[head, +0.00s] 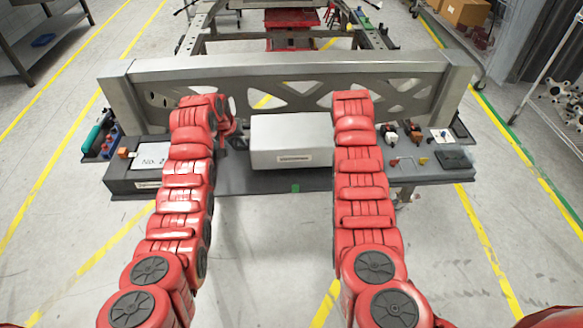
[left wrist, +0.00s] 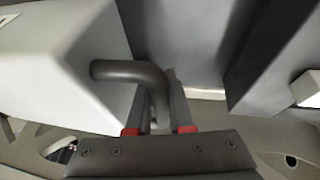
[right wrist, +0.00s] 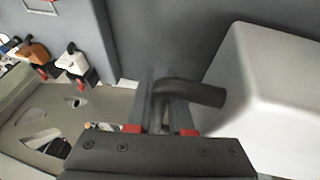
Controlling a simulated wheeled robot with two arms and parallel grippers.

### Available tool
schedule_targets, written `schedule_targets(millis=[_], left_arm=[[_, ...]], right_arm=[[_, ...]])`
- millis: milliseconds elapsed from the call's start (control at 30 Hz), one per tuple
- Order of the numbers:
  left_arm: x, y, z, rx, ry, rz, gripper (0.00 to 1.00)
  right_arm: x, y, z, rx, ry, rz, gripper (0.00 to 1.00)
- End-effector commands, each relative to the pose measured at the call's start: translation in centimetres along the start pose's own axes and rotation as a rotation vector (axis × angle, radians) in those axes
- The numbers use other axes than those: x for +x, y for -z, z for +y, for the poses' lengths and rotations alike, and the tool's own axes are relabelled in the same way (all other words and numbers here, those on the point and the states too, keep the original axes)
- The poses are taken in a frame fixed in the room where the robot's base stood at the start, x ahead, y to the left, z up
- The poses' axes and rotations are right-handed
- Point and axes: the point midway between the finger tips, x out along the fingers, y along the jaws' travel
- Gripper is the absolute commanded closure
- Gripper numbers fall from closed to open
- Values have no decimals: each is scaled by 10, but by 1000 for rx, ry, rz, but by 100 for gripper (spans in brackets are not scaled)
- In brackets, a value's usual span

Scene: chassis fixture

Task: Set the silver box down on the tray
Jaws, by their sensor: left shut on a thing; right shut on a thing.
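The silver box (head: 291,141) is level between my two arms, over the middle of the grey tray (head: 265,182) in front of the metal beam. A dark side handle (left wrist: 130,71) shows in the left wrist view, and another handle (right wrist: 195,93) in the right wrist view. My left gripper (left wrist: 158,110) is shut on the handle at the box's left side. My right gripper (right wrist: 160,110) is shut on the handle at its right side; in the head view my arm hides it. Whether the box's underside touches the tray is hidden.
A metal beam (head: 290,68) with cut-outs stands right behind the box. Left of it are a white notebook (head: 152,155) and a green cylinder (head: 92,138). Small tools and a dark pad (head: 454,159) lie to the right.

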Motion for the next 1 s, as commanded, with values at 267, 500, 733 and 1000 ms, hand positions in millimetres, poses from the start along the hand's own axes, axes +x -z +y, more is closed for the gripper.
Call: schedule_targets(millis=[267,500,733,1000], left_arm=[[-2,2,0,0,0,4,100],[5,-1,-2,0,0,4,100],[18,-6,-4,0,0,4,100],[35,-14,-8,0,0,4,100]], right_arm=[[-2,2,1,1,-1,4,100],[5,-1,-1,1,-1,4,100],[18,-6,-4,1,-1,4,100],[35,-14,-8,1,-1,4,100]])
